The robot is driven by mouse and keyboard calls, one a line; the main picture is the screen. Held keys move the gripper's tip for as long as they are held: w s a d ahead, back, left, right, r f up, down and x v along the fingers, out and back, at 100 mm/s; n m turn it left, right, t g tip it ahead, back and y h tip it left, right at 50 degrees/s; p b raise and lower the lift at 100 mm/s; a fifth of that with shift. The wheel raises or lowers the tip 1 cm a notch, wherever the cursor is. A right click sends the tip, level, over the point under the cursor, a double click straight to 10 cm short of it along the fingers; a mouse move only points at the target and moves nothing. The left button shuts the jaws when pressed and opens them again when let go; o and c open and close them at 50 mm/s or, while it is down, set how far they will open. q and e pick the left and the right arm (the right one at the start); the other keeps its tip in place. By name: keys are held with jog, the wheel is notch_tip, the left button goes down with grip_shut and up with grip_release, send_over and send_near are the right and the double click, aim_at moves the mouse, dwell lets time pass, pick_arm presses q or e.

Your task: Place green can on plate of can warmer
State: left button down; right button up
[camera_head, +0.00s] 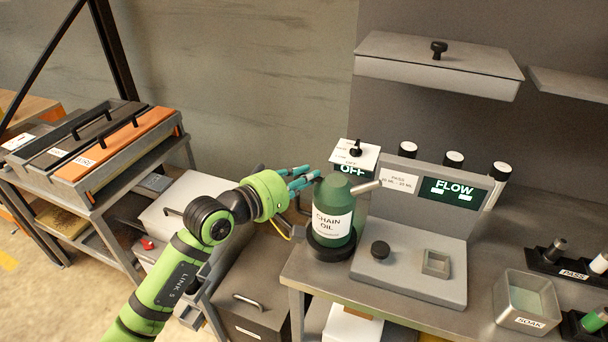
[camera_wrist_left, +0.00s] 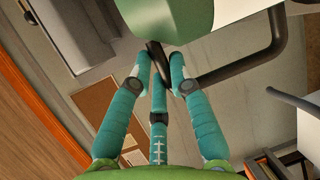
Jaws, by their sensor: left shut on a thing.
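The green can (camera_head: 331,222), labelled CHAIN OIL, stands nearly upright at the black round plate (camera_head: 328,253) of the can warmer. I cannot tell whether its base touches the plate or is just above it. The can warmer's white box (camera_head: 357,157) shows OFF behind the can. My left gripper (camera_head: 303,180) reaches from the left to the can's upper side. In the left wrist view its teal fingers (camera_wrist_left: 163,65) are shut on the can's black handle (camera_wrist_left: 240,74), below the green body (camera_wrist_left: 165,18). My right gripper is not in view.
A SOAK tray (camera_head: 527,302) is farther right. A grey drawer box (camera_head: 252,292) lies left of the bench, and a rack with an orange lid (camera_head: 115,148) is at far left.

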pick_arm(q)
jog(key=shift+r, duration=0.3)
jog(key=shift+f, duration=0.1)
jog(key=c, duration=1.4)
grip_release()
jog(key=shift+f, duration=0.25)
jog(key=shift+o, duration=1.2)
jog(key=shift+s, duration=0.1)
